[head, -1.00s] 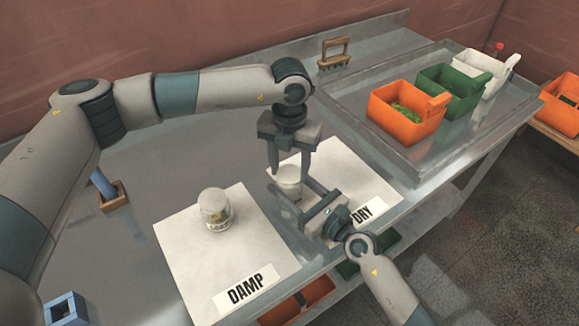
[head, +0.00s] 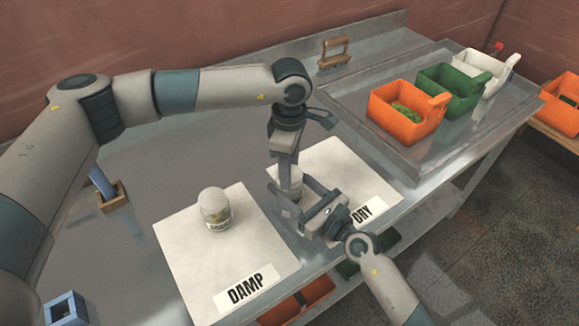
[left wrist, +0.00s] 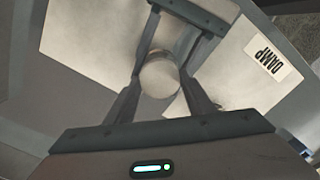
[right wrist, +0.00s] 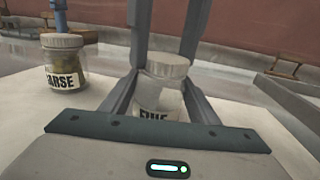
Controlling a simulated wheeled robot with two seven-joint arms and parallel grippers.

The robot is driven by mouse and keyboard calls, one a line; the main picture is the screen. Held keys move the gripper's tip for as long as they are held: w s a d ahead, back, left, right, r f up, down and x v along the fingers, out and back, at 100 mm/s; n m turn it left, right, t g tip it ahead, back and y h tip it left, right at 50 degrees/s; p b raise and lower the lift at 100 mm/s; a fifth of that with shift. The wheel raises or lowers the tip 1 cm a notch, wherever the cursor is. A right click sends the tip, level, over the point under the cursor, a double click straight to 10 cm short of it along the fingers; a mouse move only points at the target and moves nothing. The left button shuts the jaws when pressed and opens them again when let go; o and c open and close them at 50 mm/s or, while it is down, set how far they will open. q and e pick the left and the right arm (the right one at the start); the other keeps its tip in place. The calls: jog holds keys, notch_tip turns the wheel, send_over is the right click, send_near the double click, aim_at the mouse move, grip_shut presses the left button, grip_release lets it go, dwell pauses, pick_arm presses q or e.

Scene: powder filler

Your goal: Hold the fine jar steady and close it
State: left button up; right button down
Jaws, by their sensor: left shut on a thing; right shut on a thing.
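The fine jar (head: 291,176) stands by the white DRY mat (head: 352,166), a clear jar with a white lid and a label partly hidden in the right wrist view (right wrist: 158,96). My right gripper (head: 293,194) is shut on the jar's body from the side. My left gripper (head: 285,172) points down from above and is shut on the jar's round lid (left wrist: 159,78). The lid sits on top of the jar and looks level. How tightly it is seated I cannot tell.
A second lidded jar labelled as coarse (right wrist: 63,63) stands on the DAMP mat (head: 180,255), left of the grippers. Orange (head: 408,112), green (head: 452,90) and white (head: 486,72) bins stand in the tray at the back right. A wooden-handled tool (head: 333,52) is at the back.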

pick_arm(q)
jog(key=m, duration=0.4)
jog(key=shift+w+m, duration=0.1)
jog(key=shift+m, duration=0.2)
jog(key=m, duration=0.3)
jog(key=o, duration=1.2)
jog(key=shift+o, duration=0.2)
notch_tip(320, 180, up, 12)
pick_arm(e)
jog(key=c, duration=0.6)
grip_release()
pick_arm(q)
jog(key=shift+f, duration=0.1)
pick_arm(e)
jog(key=shift+s+d, duration=0.1)
